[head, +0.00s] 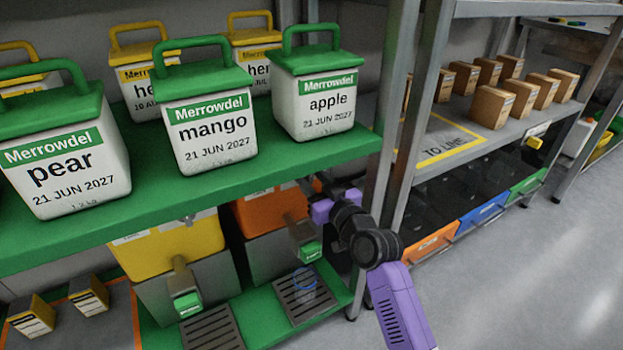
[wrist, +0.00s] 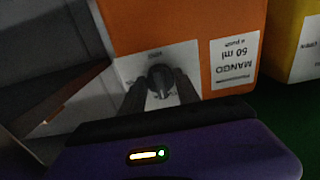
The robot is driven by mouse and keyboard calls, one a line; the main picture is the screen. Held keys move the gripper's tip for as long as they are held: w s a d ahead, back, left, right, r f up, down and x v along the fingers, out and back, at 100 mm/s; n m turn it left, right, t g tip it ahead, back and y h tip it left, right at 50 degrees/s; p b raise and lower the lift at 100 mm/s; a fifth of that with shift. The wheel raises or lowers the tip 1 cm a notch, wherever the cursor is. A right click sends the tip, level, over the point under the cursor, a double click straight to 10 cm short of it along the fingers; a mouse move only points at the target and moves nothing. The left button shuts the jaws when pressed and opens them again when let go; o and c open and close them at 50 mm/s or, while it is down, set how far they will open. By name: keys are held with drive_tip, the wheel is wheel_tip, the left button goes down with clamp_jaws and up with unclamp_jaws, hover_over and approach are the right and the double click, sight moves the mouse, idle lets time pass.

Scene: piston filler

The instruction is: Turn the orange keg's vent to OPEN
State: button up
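The orange keg (head: 262,211) is on the lower level, under the green shelf and right of the yellow keg (head: 180,245). In the wrist view the orange keg (wrist: 200,18) carries a "MANGO 50 ml" label. Its dark vent knob (wrist: 161,78) sits on a white plate with small lettering, too blurred to tell the vent's setting. My gripper (wrist: 160,90) is at the knob, with one dark finger on each side of it. Whether the fingers touch the knob cannot be told. In the head view the fingertips and vent are hidden behind my purple wrist.
Green-lidded tubs, pear, mango (head: 210,132) and apple (head: 315,103), stand on the green shelf (head: 200,205) above. Grey drip grates (head: 303,295) and green-tipped spouts lie below the kegs. A grey upright (head: 395,130) stands close to my arm. The floor at right is clear.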

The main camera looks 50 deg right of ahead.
clamp_jaws()
drive_tip(key=m+p, duration=0.2)
drive_tip(key=m, duration=0.1)
drive_tip(key=shift+r+m+p, duration=0.15)
drive_tip(key=shift+m+p, duration=0.15)
drive_tip(key=shift+p, duration=0.1)
drive_tip(key=m+p, duration=0.2)
drive_tip(key=m, duration=0.2)
drive_tip(key=shift+m, duration=0.3)
drive_tip(key=m+p, duration=0.3)
drive_tip(key=m, duration=0.2)
drive_tip(key=shift+m+p, duration=0.7)
drive_tip(key=shift+m, duration=1.7)
drive_tip(key=shift+f, duration=0.2)
